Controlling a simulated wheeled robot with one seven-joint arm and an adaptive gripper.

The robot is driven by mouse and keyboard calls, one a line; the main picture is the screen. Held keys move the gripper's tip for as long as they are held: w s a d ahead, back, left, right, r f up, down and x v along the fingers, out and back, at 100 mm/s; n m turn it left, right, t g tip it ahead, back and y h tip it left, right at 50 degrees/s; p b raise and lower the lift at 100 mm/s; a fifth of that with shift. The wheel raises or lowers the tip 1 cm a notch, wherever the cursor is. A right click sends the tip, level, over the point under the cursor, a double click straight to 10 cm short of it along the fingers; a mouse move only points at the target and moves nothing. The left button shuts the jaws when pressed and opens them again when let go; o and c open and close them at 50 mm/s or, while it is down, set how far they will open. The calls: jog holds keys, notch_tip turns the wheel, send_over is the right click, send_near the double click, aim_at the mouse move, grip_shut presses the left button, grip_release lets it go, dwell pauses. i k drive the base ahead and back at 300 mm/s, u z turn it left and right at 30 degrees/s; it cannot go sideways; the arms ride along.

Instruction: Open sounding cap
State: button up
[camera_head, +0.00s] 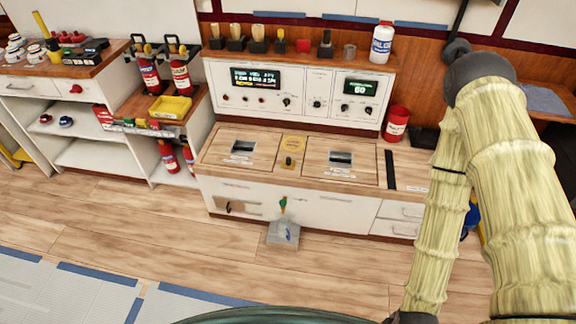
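I cannot tell for sure which item is the sounding cap. A small dark knob-like fitting with a yellow label (290,160) sits on the wooden counter between two recessed hatches (241,148) and (341,158). A small green-and-orange fitting (283,204) stands at the front of the white cabinet, above a grey box (283,233) on the floor. My arm, in a pale ribbed sleeve, comes down the right side of the head view, well right of these items. My gripper is not in view.
The white control panel (302,88) stands at the counter's back. A red can (396,123) and a white jug (382,43) are at the right. Fire extinguishers (147,72) and a yellow tray (170,107) are at the left. The wooden floor in front is mostly clear.

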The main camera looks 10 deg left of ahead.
aim_at(288, 163)
jog(key=k, duration=0.55)
jog(key=u, duration=0.8)
jog(key=i, duration=1.4)
jog(key=z, duration=0.25)
